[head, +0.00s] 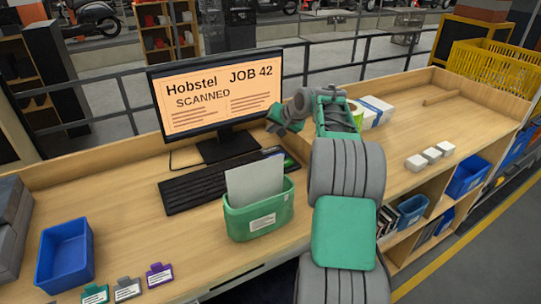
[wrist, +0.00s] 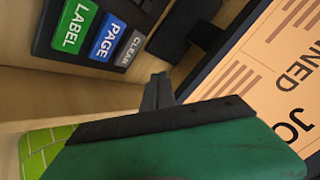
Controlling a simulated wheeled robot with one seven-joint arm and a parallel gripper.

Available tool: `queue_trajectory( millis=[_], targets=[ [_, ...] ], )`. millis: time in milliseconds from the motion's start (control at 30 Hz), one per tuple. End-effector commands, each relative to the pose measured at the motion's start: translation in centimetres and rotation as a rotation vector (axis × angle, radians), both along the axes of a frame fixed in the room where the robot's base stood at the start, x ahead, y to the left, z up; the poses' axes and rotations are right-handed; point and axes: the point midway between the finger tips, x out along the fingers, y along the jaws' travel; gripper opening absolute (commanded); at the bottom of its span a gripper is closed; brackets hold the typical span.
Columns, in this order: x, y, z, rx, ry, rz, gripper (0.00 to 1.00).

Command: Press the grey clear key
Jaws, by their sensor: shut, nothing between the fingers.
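The grey clear key (wrist: 131,47) is labelled CLEAR and sits at the end of a row in the wrist view, beside the blue PAGE key (wrist: 108,38) and the green LABEL key (wrist: 74,25). My gripper (wrist: 158,92) is shut and empty; its fingertips show just below the clear key in the picture, with a gap between them. In the head view my gripper (head: 273,127) is in front of the monitor's right edge, above the right end of the keyboard (head: 210,183). The clear key cannot be made out in the head view.
The monitor (head: 216,95) reads "Hobstel JOB 42 SCANNED". A green bin (head: 258,218) holding a grey sheet stands in front of the keyboard. A blue tray (head: 64,254) and several coloured tags lie at left. White blocks (head: 431,155) sit on the right bench, which has free room.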

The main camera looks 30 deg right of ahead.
Motion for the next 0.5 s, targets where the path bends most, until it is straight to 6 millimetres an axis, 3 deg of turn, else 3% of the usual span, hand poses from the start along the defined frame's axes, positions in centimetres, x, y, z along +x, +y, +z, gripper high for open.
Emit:
queue_trajectory(
  millis=[33, 200, 500],
  targets=[
    [0.0, 0.0, -1.6, 0.0, 0.001, 0.001, 0.0],
    [0.0, 0.1, -3.8, 0.0, 0.001, 0.001, 0.0],
    [0.0, 0.1, -5.2, -0.001, -0.001, 0.002, 0.0]
  ],
)
